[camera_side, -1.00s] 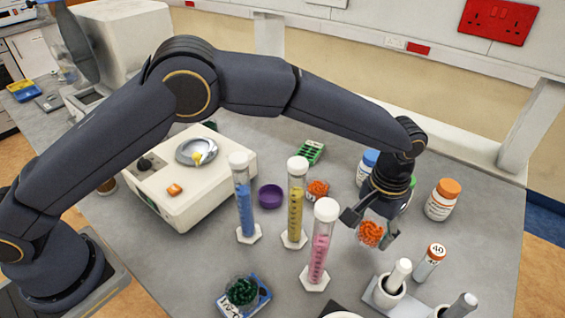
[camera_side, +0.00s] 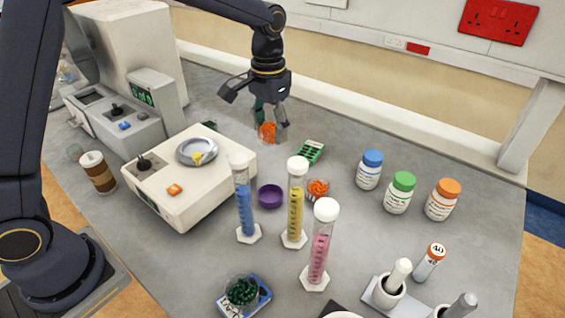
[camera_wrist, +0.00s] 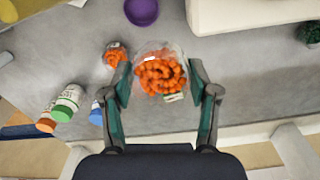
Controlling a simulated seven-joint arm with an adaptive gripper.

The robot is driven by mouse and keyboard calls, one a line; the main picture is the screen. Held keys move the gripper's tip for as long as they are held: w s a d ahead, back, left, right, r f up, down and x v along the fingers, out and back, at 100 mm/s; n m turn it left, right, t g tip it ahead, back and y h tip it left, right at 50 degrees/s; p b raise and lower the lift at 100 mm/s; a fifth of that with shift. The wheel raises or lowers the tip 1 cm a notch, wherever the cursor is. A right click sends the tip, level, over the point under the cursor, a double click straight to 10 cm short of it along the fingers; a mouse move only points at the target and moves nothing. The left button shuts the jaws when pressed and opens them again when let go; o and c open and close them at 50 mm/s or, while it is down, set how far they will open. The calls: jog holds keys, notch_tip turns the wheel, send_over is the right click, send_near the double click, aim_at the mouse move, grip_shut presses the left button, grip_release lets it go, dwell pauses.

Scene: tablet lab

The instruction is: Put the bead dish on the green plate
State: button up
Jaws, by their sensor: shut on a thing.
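A clear dish of orange beads (camera_side: 267,132) is held between the fingers of my gripper (camera_side: 268,132), raised above the back of the bench. In the wrist view the dish (camera_wrist: 160,76) sits between the two green-padded fingertips (camera_wrist: 158,84). I cannot make out a clear green plate. A flat green case (camera_side: 309,152) lies on the bench just right of the held dish. A dark green object (camera_side: 208,125) is partly hidden behind the white balance; something dark green also shows at the right edge of the wrist view (camera_wrist: 311,33).
Nearby are a white balance (camera_side: 180,195), purple bowl (camera_side: 270,195), second orange-filled dish (camera_side: 318,189) and several capped tubes (camera_side: 295,210). Bottles (camera_side: 398,194) stand right. A dish of green beads (camera_side: 242,291) is in front.

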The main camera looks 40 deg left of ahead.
jog(key=shift+a, duration=0.55)
jog(key=w+f, duration=0.4)
jog(key=w, duration=0.3)
send_over(304, 155)
notch_tip(304, 155, down, 6)
jog(key=shift+r, duration=0.2)
jog(key=shift+w+f, duration=0.1)
jog(key=shift+f, duration=1.55)
jog(key=shift+f, duration=0.1)
jog(key=o, duration=1.2)
